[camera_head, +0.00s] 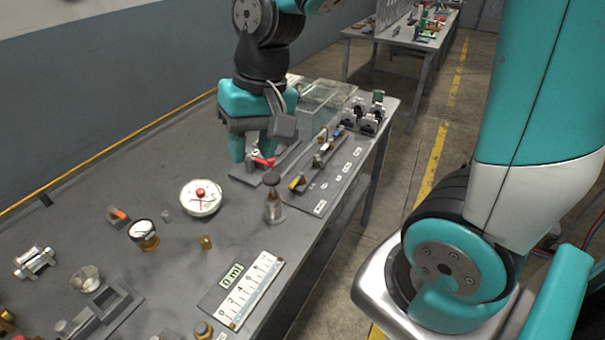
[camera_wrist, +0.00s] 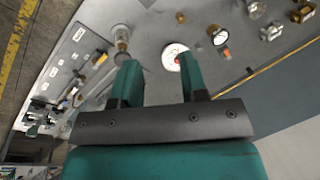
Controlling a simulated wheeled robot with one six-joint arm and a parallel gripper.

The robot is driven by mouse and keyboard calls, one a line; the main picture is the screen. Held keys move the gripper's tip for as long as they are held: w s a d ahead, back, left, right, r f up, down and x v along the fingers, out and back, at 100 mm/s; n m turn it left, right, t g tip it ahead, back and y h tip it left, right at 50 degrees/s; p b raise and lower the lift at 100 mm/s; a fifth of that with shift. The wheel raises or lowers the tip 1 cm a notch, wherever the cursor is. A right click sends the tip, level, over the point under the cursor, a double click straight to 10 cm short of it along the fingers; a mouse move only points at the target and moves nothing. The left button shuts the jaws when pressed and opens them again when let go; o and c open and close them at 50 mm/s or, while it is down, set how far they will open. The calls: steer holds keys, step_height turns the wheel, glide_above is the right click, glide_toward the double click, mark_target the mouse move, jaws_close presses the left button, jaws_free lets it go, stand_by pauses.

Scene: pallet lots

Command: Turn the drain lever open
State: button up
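My gripper (camera_head: 253,154) points down over the far part of the bench in the head view. Its two teal fingers are spread apart; they are also apart and empty in the wrist view (camera_wrist: 162,85). A small red lever (camera_head: 263,161), apparently the drain lever, shows right by the fingertips, on a dark base plate. The fingers partly hide it, and I cannot tell whether they touch it. I cannot make it out in the wrist view. A clear tank (camera_head: 323,101) stands behind it to the right.
A panel with yellow-handled and blue parts (camera_head: 320,170) lies along the bench's right edge. A white round dial with a red centre (camera_head: 201,197), a dark-topped fitting (camera_head: 273,203) and a 0 ml scale board (camera_head: 243,291) lie nearer. An aisle runs right of the bench.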

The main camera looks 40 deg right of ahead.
steer(key=w+d+f+m+h+p, duration=0.1)
steer(key=w+d+f+m+h, duration=0.15)
steer(key=w+d+m, duration=0.55)
steer(key=m, duration=0.4)
glide_above(293, 183)
step_height(293, 183, down, 3)
steer(key=shift+g, duration=0.3)
step_height(293, 183, down, 17)
steer(key=p, duration=0.3)
steer(key=shift+f, duration=0.2)
jaws_close()
